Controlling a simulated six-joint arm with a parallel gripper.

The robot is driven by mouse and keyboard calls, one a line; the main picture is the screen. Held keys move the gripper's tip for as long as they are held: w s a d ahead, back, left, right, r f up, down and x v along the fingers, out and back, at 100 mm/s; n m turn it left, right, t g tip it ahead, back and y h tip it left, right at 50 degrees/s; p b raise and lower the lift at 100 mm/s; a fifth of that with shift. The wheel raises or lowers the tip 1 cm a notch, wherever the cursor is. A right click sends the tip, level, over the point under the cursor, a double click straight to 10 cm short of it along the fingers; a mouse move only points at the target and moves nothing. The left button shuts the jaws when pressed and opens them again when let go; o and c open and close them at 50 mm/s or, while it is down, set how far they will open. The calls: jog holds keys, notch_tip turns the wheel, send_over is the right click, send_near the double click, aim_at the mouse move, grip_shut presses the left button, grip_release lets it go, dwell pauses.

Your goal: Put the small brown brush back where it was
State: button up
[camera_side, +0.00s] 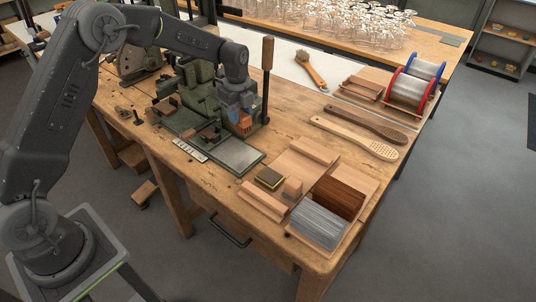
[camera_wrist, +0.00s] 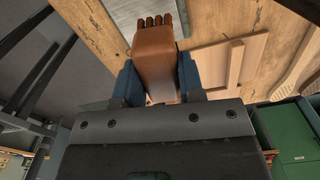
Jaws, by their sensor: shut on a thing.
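A small brown brush (camera_wrist: 155,52) sits between the two blue fingers of my gripper (camera_wrist: 158,82) in the wrist view. Its short dark tufts point to the top of that view, and its lower end is hidden by the gripper. In the side view my gripper (camera_side: 236,103) points down beside the green machine (camera_side: 196,87), above the workbench. The brush shows there as a small orange-brown piece (camera_side: 243,120) below the fingers. It appears held above the bench; I cannot tell whether it touches the machine. The spot where it was before cannot be made out.
A metal plate (camera_side: 240,156) lies in front of the machine. To the right are a wooden tray (camera_side: 358,181) with brown and grey bristle bundles, a dark-topped block (camera_side: 269,178), long wooden brush bodies (camera_side: 357,127), another brush (camera_side: 310,70) and wire spools (camera_side: 411,90). An upright lever (camera_side: 267,55) stands near my gripper.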

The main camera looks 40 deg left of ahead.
jog(key=w+d+f+m, duration=0.1)
jog(key=d, duration=0.4)
jog(key=w+d+f+m, duration=0.1)
jog(key=w+d+f, duration=0.1)
jog(key=d, duration=0.4)
jog(key=w+d+f, duration=0.2)
jog(key=d, duration=0.3)
jog(key=shift+w+d+f+m, duration=0.2)
jog(key=shift+d+m, duration=0.1)
jog(key=shift+m, duration=0.1)
jog(key=shift+f, duration=2.05)
jog(key=shift+f, duration=0.15)
jog(key=o, duration=0.9)
notch_tip(320, 180, up, 12)
jog(key=shift+r, duration=0.25)
